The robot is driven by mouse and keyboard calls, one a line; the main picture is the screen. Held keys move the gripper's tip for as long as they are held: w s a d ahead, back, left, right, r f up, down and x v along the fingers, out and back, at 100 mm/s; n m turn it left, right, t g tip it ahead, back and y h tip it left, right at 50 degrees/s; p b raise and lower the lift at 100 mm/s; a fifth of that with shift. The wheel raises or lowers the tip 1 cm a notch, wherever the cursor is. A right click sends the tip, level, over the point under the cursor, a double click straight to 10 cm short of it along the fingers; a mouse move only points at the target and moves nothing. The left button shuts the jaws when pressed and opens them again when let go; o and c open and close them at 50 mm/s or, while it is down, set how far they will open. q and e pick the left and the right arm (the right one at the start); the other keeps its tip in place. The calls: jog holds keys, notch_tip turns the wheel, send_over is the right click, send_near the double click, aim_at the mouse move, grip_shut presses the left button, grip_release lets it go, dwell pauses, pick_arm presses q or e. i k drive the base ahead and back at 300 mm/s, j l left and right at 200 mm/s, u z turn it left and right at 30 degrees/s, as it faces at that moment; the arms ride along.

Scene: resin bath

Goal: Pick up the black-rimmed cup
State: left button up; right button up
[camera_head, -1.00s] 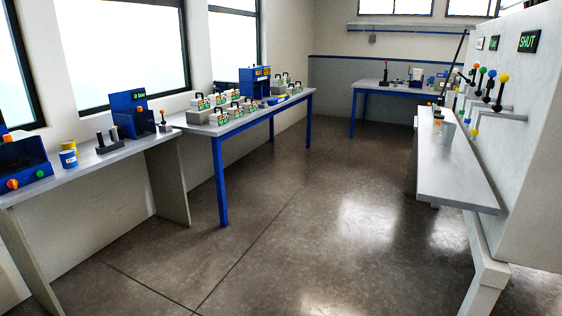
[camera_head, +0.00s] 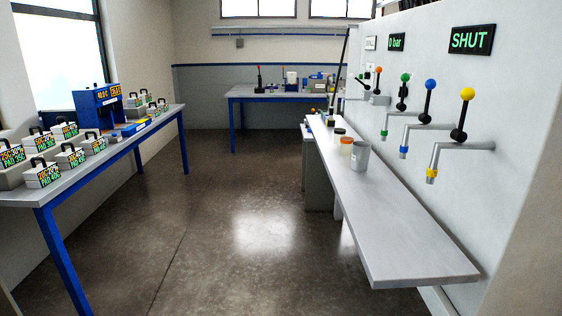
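Several small cups stand on the long grey shelf (camera_head: 400,220) along the right wall. The nearest is a grey cup (camera_head: 360,156), the largest of them. Just behind it is a cup with an orange band (camera_head: 346,146). Behind that is a smaller cup with a dark olive top (camera_head: 339,133). I cannot tell for sure at this size which cup has a black rim. Neither of my grippers is in view.
Taps with coloured knobs (camera_head: 467,95) jut from the right wall above the shelf, below a "SHUT" sign (camera_head: 472,39). A blue-legged table (camera_head: 150,126) with labelled weights stands left. Another table (camera_head: 270,92) is at the back. The floor between is clear.

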aim_at(339, 132)
jog(key=i+z, duration=0.3)
jog(key=i, duration=0.15)
jog(key=i+j+z, duration=0.15)
jog(key=i+z, duration=0.15)
jog(key=i, duration=0.15)
